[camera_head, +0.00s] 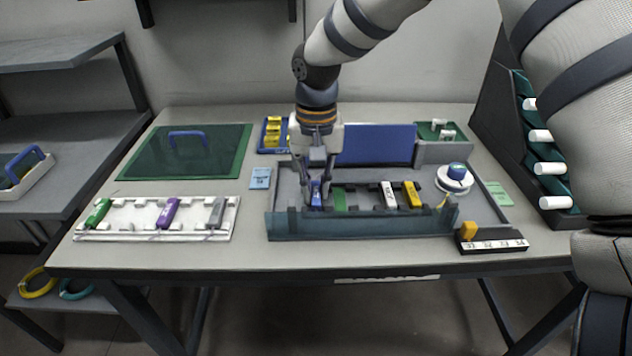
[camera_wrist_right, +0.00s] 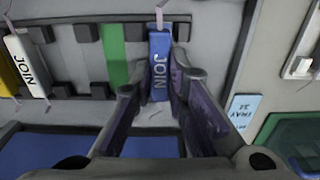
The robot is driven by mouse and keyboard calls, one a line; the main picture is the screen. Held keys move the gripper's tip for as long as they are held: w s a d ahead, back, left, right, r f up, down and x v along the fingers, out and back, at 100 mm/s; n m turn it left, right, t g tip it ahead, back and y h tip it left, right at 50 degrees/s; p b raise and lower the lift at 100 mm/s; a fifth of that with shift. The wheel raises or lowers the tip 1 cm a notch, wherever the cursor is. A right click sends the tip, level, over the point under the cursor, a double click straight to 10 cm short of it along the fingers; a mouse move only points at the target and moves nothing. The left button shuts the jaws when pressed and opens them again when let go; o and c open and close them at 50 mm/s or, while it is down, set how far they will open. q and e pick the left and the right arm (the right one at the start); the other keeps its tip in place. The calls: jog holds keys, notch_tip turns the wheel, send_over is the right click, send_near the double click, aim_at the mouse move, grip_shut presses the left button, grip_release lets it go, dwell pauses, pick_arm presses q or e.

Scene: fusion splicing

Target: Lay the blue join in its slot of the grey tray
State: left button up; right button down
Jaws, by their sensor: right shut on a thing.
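The blue join (camera_head: 316,194) is at the left end of the slot row in the grey tray (camera_head: 283,225). In the right wrist view the blue join (camera_wrist_right: 160,66) shows its JOIN lettering between my fingers. My right gripper (camera_head: 318,190) reaches down from above and is shut on it; the wrist view also shows the fingers (camera_wrist_right: 157,95) on both its sides. Whether the join rests on the tray floor or hangs just above it, I cannot tell. A green strip (camera_wrist_right: 115,52) lies beside it in the row. My left gripper is not in view.
A white join (camera_head: 389,194) and a yellow join (camera_head: 412,194) lie farther right in the tray, near a white spool (camera_head: 454,180). A white rack (camera_head: 140,220) with green, purple and grey pieces stands left. A blue panel (camera_head: 375,145) stands behind the tray.

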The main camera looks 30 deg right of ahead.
aim_at(316, 190)
jog(key=c, duration=1.6)
grip_release()
jog(key=shift+f, duration=0.25)
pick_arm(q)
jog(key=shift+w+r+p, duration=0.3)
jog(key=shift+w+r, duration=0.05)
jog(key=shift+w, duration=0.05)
pick_arm(e)
notch_tip(316, 190, up, 13)
jog(key=shift+r, duration=0.2)
